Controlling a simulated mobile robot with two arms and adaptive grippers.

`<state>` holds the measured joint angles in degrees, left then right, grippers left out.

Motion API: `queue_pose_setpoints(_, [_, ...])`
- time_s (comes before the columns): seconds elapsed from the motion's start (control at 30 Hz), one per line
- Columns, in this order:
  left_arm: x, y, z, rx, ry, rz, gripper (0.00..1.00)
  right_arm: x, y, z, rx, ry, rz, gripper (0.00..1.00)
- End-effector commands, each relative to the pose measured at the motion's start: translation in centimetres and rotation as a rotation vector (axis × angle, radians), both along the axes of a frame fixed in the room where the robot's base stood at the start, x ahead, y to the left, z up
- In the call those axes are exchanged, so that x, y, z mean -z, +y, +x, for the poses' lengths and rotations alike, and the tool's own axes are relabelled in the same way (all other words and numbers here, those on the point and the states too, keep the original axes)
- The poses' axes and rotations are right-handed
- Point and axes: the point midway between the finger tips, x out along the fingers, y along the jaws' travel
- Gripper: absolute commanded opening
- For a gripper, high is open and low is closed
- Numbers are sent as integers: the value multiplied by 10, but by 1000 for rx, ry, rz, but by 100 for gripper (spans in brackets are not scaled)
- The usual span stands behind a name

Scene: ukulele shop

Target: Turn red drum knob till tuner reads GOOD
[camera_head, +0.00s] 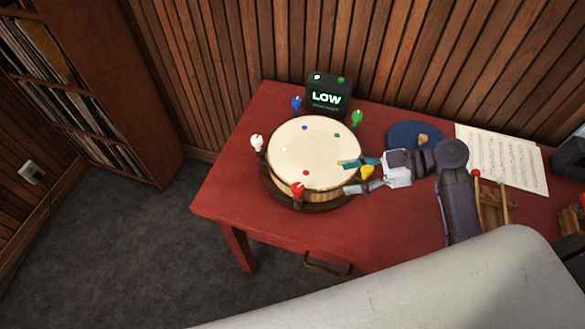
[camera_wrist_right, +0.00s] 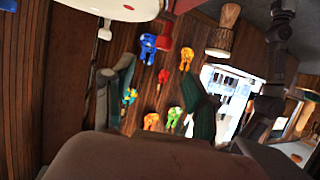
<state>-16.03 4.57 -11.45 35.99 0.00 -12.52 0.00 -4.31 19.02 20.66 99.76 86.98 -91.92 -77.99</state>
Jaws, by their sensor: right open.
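The drum (camera_head: 310,155) has a pale round skin and stands in a dark ring-like base on the red table. Coloured knobs surround its rim. The red knob (camera_head: 298,190) is at the near side, with a red dot on the skin beside it. The black tuner box (camera_head: 328,97) behind the drum reads LOW in green. My right gripper (camera_head: 346,177) is open at the drum's right edge, right of the red knob and apart from it. The yellow knob (camera_head: 367,172) shows beside its fingers. Both spread fingers show in the right wrist view (camera_wrist_right: 160,100), with nothing held. My left gripper is out of view.
Blue (camera_head: 297,103), green (camera_head: 357,118) and white (camera_head: 257,143) knobs stand around the rim. A blue round mat (camera_head: 408,133), sheet music (camera_head: 505,158) and a red-tipped mallet (camera_head: 476,183) lie right. The red table (camera_head: 230,190) is clear at front left.

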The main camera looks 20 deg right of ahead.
Motion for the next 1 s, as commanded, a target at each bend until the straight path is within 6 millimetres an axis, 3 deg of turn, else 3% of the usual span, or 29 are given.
queue_pose_setpoints(0.17, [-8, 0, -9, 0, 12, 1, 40, 3, 16, 6, -1, -3, 8, 57])
queue_pose_setpoints(0.43, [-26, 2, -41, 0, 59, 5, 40, 23, 66, 23, 0, -2, 9, 57])
queue_pose_setpoints(0.57, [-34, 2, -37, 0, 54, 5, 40, 34, 89, 30, 0, -2, 8, 57])
queue_pose_setpoints(0.7, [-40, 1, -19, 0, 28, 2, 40, 43, 106, 37, 1, -1, 5, 57])
queue_pose_setpoints(0.83, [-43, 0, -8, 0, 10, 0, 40, 49, 116, 40, 0, -1, 4, 57])
queue_pose_setpoints(1.0, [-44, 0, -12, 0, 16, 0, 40, 52, 120, 41, 1, -2, 1, 57])
